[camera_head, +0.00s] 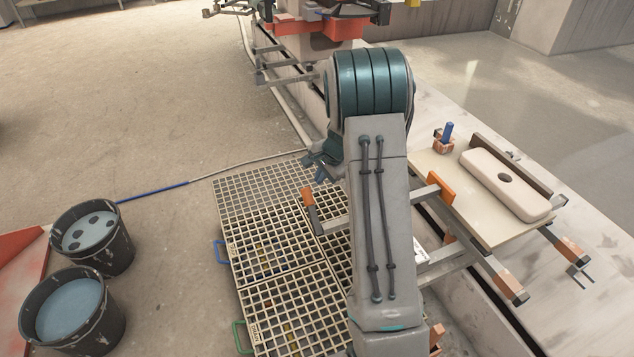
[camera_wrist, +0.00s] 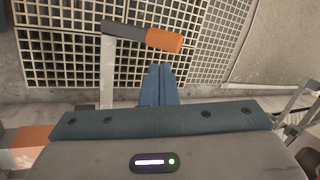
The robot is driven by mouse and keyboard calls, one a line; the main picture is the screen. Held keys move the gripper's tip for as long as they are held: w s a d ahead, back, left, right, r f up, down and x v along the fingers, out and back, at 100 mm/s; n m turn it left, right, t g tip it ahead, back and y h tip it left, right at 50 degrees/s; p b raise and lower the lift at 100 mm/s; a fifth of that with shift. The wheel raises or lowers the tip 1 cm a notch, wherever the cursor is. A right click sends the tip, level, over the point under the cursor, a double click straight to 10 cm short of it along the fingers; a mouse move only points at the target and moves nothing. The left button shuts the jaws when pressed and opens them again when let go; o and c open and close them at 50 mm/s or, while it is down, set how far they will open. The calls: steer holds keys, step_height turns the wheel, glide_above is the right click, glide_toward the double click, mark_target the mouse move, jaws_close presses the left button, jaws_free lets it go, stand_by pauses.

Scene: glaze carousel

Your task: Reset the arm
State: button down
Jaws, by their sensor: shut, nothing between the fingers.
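My arm (camera_head: 375,220) rises through the middle of the head view, bent at a teal joint. My gripper (camera_head: 320,175) shows only in part there, beside the arm and above the grating (camera_head: 265,190). In the wrist view my gripper (camera_wrist: 158,70) has its two blue fingers together, shut with nothing between them. An orange-tipped bar (camera_wrist: 160,38) lies just beyond the fingertips in that view. I cannot tell how far the fingers are from it.
Two dark buckets (camera_head: 92,238) of bluish liquid stand at the left. Open floor (camera_head: 130,100) lies at the upper left.

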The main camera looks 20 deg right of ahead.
steer(key=s+a+r+n+p, duration=0.25)
steer(key=s+r+p, duration=0.25)
steer(key=r, duration=0.5)
steer(key=s+a+r+n+p, duration=0.2)
steer(key=s+a+r+p, duration=0.15)
steer(key=r, duration=0.55)
steer(key=s+a+r+n+p, duration=0.2)
steer(key=s+r+p, duration=0.35)
steer(key=r, duration=0.45)
steer(key=s+a+r+n+h+p, duration=0.1)
steer(key=s+a+r+n+p, duration=0.1)
steer(key=s+r+p, duration=0.3)
steer(key=s+a+r+n+g+h+p, duration=0.1)
steer(key=s+r+n+p, duration=0.4)
steer(key=s+r, duration=0.4)
steer(key=s+p, duration=0.1)
steer(key=s, duration=0.3)
steer(key=shift+a+r, duration=0.2)
steer(key=shift+a, duration=0.15)
steer(key=shift+w, duration=0.1)
